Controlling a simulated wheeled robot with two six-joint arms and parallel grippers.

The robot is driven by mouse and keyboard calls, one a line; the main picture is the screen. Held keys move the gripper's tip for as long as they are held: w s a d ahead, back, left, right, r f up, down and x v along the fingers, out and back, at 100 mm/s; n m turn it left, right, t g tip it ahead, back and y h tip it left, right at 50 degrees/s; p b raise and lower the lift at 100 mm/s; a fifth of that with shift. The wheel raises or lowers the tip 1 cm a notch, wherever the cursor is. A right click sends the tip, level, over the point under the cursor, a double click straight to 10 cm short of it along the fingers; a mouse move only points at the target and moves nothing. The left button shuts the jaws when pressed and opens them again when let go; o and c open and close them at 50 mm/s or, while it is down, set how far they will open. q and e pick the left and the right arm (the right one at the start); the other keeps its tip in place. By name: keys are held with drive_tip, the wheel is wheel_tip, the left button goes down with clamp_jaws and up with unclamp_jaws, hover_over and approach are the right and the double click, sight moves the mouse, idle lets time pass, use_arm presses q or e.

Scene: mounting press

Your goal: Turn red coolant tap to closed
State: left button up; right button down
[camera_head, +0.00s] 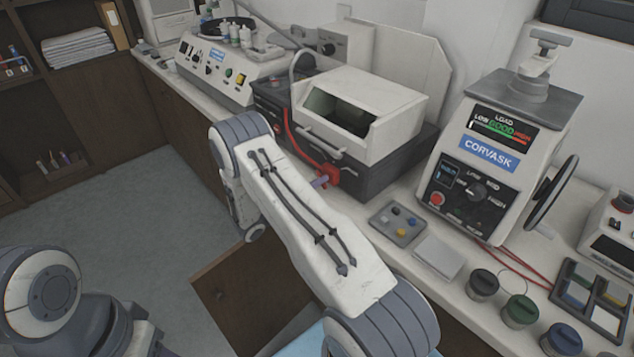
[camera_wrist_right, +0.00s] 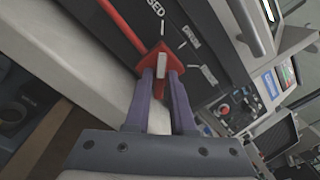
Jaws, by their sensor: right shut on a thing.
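The red coolant tap (camera_head: 327,173) is on the front of the dark base of a white-hooded machine (camera_head: 360,110). In the right wrist view the red tap (camera_wrist_right: 160,58) has a pale stripe on its face. In the head view my right gripper (camera_head: 320,182) shows only as a small purple bit beside the tap. My left gripper is not seen.
A red hose (camera_head: 290,135) runs down to the tap. A grey tray of coloured knobs (camera_head: 398,223) and the CORVASK press (camera_head: 490,150) stand to the right. Several lidded jars (camera_head: 520,310) line the counter front. A brown cabinet door (camera_head: 235,290) juts out below.

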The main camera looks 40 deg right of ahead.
idle(0.3)
drive_tip(key=c, duration=0.8)
unclamp_jaws()
drive_tip(key=shift+o, duration=0.2)
drive_tip(key=shift+a, duration=0.15)
drive_tip(key=a+b, duration=0.2)
drive_tip(key=a, duration=0.8)
drive_tip(key=shift+s, duration=0.4)
drive_tip(key=shift+a, duration=0.1)
